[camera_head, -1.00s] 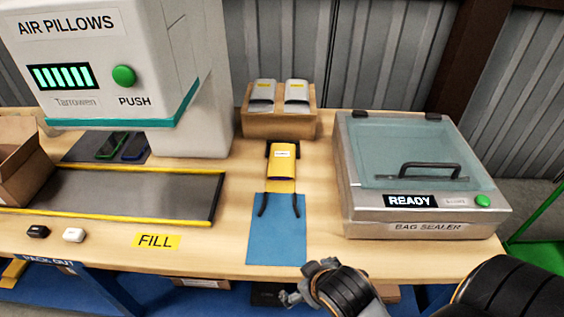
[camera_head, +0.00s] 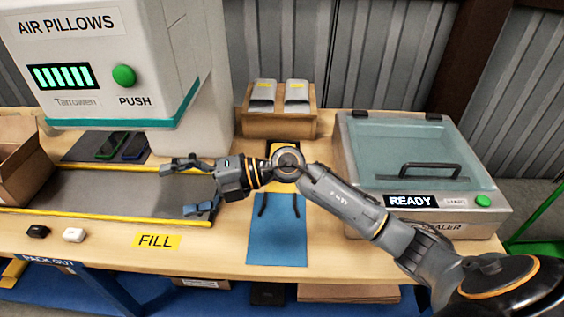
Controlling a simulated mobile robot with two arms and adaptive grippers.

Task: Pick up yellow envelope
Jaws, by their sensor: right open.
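The yellow envelope (camera_head: 275,148) stands at the middle of the table, behind the blue mat. My right arm crosses in front of it, so only a thin part of its top shows. My right gripper (camera_head: 178,187) is open and empty, to the left of the envelope, with its fingers pointing left over the dark fill tray. My left gripper is not in view.
A blue mat (camera_head: 277,240) with two dark prongs lies at the front middle. The bag sealer (camera_head: 420,150) stands right, a cardboard holder (camera_head: 280,125) with two grey packs behind, and the air pillow machine (camera_head: 150,60) left. The fill tray (camera_head: 100,195) has yellow edges.

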